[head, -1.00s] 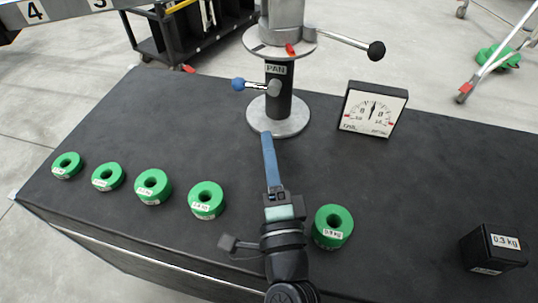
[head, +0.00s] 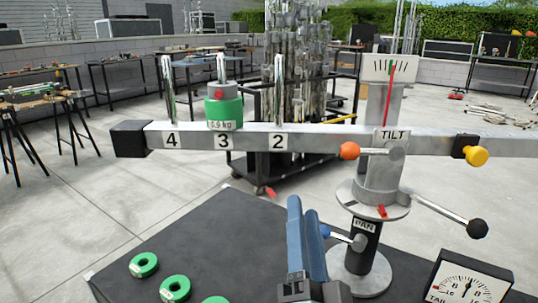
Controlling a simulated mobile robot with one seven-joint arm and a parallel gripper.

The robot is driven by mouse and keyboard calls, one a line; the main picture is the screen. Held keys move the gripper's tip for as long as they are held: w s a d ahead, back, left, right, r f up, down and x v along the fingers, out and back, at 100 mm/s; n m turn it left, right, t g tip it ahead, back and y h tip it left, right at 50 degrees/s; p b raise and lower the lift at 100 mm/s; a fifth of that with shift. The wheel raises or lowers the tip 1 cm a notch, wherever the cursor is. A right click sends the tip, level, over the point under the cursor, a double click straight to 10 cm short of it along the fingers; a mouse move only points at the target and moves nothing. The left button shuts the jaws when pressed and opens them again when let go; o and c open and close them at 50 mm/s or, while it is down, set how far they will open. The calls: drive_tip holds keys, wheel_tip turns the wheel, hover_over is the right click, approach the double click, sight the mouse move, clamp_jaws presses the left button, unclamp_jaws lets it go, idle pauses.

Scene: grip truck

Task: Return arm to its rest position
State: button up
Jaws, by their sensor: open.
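My gripper (head: 303,210) rises from the bottom middle of the head view, its two blue fingers pointing up and away. A narrow gap shows between the fingers, with nothing held there. In the picture it stands left of the PAN post (head: 364,238) and partly overlaps the blue-knobbed lever (head: 345,240); I cannot tell how far apart they are in depth. The rest of my arm is below the picture.
A grey beam (head: 330,139) marked 4, 3, 2 crosses above. A green 0.9 kg weight (head: 224,110) sits at peg 3. Green rings (head: 144,265) lie on the black table (head: 215,235) at lower left. A dial gauge (head: 468,283) stands at lower right.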

drive_tip(key=s+a+r+n+t, duration=0.2)
drive_tip(key=s+r+n, duration=0.15)
drive_tip(key=r, duration=0.55)
drive_tip(key=s+a+r+n+t, duration=0.1)
drive_tip(key=s+r+n, duration=0.25)
drive_tip(key=r, duration=0.55)
drive_tip(key=s+a+r+n+t, duration=0.2)
drive_tip(key=s+r+n, duration=0.15)
drive_tip(key=r, duration=0.55)
wheel_tip(320, 180, up, 35)
drive_tip(key=w+p, duration=0.1)
drive_tip(key=p, duration=3.5)
drive_tip(key=shift+r, duration=0.2)
drive_tip(key=shift+a, duration=0.1)
